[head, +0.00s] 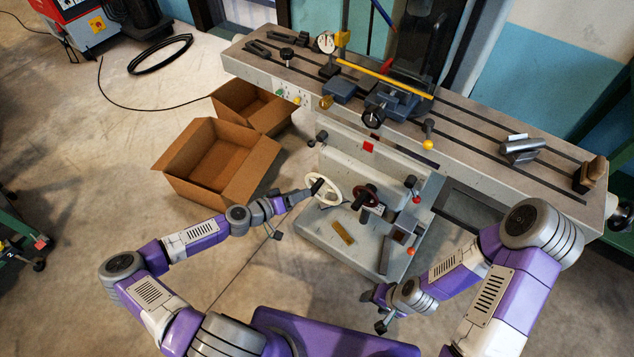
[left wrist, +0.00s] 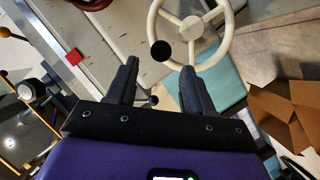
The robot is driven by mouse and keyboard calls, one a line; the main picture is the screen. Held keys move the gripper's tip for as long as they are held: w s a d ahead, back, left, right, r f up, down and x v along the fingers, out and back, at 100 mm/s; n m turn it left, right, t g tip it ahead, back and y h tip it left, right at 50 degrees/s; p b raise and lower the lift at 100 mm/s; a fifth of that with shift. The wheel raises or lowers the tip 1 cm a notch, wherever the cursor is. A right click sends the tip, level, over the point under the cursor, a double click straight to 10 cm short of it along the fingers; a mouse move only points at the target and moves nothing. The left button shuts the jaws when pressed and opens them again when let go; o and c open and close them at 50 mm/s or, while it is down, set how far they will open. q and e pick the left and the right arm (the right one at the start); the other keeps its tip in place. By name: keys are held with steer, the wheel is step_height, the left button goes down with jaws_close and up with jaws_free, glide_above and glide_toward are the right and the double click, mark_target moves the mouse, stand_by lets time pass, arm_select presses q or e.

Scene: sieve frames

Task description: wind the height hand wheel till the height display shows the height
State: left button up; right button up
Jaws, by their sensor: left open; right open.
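A white spoked hand wheel (head: 337,201) stands on the front of the grey machine. It fills the top of the left wrist view (left wrist: 226,38) and has a black knob (left wrist: 161,51) on its rim. My left gripper (head: 308,191) is at the wheel's left side. In the left wrist view its open fingers (left wrist: 160,66) point at the knob, which appears just beyond and between the tips; I cannot tell whether they touch it. My right gripper (head: 373,310) is open and empty, low in front of the machine. I cannot make out a readable height display.
A dark hand wheel (head: 367,196) sits right of the white one, with red-knobbed levers (head: 415,199) beyond. The long machine table (head: 470,125) carries tools and a vise. Open cardboard boxes (head: 215,160) stand on the floor at left. The floor between my arms is clear.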

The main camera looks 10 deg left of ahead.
mark_target(315, 187)
arm_select(q)
steer(key=b+x, duration=0.1)
steer(key=x, duration=0.6)
steer(key=shift+w+d, duration=0.1)
steer(key=shift+d, duration=0.05)
jaws_close()
